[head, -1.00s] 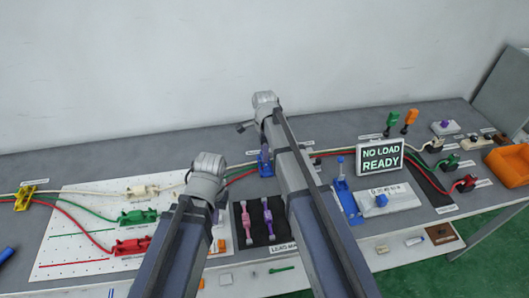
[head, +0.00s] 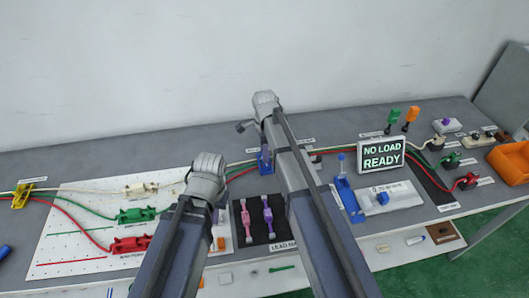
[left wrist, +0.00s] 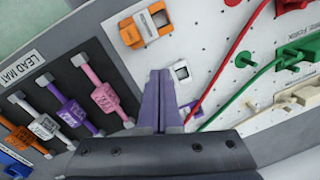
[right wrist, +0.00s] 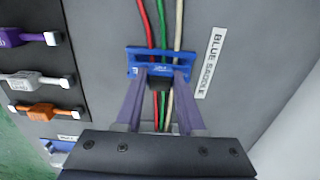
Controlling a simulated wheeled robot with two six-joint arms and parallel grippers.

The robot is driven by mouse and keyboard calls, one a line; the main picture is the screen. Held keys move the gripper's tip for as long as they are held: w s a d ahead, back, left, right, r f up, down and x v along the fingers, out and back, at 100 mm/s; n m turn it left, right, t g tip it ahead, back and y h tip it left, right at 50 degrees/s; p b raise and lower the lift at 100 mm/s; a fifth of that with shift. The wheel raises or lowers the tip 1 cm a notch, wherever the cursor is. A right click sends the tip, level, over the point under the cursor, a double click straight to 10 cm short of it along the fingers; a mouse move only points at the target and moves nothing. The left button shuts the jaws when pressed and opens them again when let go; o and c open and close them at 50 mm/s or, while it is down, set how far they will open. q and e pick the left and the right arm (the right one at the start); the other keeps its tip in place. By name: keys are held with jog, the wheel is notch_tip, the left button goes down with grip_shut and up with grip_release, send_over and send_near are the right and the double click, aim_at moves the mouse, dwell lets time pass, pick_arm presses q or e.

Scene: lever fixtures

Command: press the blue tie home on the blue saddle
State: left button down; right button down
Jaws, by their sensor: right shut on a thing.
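The blue saddle (right wrist: 133,56) sits on the grey bench in the right wrist view, beside its printed label. It also shows in the head view (head: 265,162), partly behind my right arm. Red, green and white leads run through it. The blue tie (right wrist: 160,68) lies across the leads at the saddle, with a dark block below it between my fingers. My right gripper (right wrist: 161,78) is shut on the tie. I cannot tell whether the tie is fully seated. My left gripper (left wrist: 160,72) is shut and empty, near the edge of the white board.
A dark lead mat (left wrist: 60,95) with several coloured leads lies beside my left gripper. The white pegboard (head: 75,215) holds red, green and white fixtures. A "NO LOAD READY" sign (head: 381,155) stands to the right of my right arm. An orange bin (head: 511,163) is at far right.

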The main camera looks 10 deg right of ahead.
jog(key=shift+c, duration=2.2)
grip_release()
jog(key=shift+o, duration=0.4)
jog(key=o, duration=0.4)
jog(key=shift+c, duration=0.2)
pick_arm(q)
jog(key=shift+r, duration=0.1)
pick_arm(e)
jog(key=shift+r, duration=0.1)
jog(key=shift+r+p, duration=3.5)
jog(key=shift+p, duration=0.05)
pick_arm(q)
notch_tip(320, 180, up, 7)
pick_arm(e)
jog(key=shift+f, duration=0.1)
